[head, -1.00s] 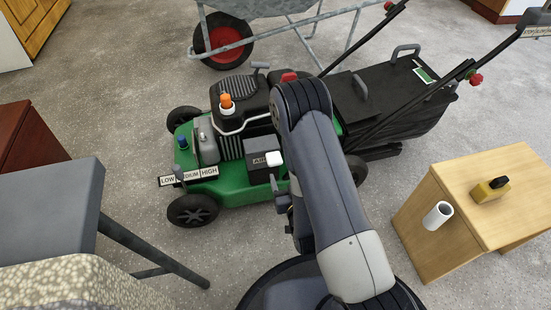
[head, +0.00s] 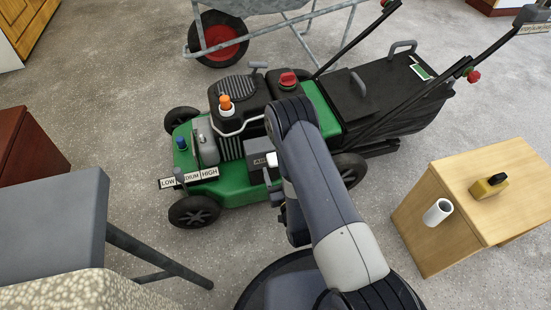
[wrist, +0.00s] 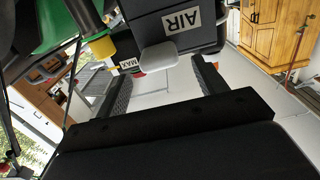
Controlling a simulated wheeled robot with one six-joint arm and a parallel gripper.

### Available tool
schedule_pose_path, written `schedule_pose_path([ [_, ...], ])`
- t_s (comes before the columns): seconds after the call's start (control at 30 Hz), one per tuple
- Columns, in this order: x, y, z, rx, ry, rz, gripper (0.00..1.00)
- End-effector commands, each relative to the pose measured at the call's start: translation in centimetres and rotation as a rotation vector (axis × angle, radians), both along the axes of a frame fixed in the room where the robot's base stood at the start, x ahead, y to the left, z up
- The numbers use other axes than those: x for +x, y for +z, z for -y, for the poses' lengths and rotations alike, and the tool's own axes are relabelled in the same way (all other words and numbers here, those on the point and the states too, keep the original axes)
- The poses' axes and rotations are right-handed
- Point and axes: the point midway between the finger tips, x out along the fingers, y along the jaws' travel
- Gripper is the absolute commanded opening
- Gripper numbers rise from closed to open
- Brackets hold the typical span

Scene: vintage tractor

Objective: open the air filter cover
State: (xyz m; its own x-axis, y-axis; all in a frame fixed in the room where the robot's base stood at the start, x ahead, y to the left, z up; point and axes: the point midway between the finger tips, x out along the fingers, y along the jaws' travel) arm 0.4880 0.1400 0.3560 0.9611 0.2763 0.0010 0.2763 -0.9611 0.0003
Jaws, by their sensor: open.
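The air filter cover is a black box marked AIR (head: 259,158) on the near side of the green lawn mower (head: 235,190). My arm partly hides it in the head view. In the wrist view the black AIR box (wrist: 177,25) is at the top, with a pale grey tab (wrist: 159,56) sticking out from its lower edge. My gripper (wrist: 163,70) is open, its two dark fingers on either side of the tab and below it in the picture. The tab looks free between them. I cannot tell the exact depth gap.
A yellow-capped part with a MAX label (wrist: 130,63) is left of the tab. An orange-topped plug (head: 225,103) and a LOW-to-HIGH lever strip (head: 190,178) are on the mower. A wooden stand (head: 470,205) is at right, a grey seat (head: 50,225) at left.

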Motion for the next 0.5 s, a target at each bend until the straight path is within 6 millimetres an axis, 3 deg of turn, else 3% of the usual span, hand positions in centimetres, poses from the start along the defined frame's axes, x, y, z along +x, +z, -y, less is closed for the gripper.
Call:
schedule_pose_path([
  [0.2,3.4,-0.2,-1.0,0.002,0.000,0.002,0.67],
  [0.5,4.7,-0.1,-1.3,-0.001,0.000,-0.002,0.67],
])
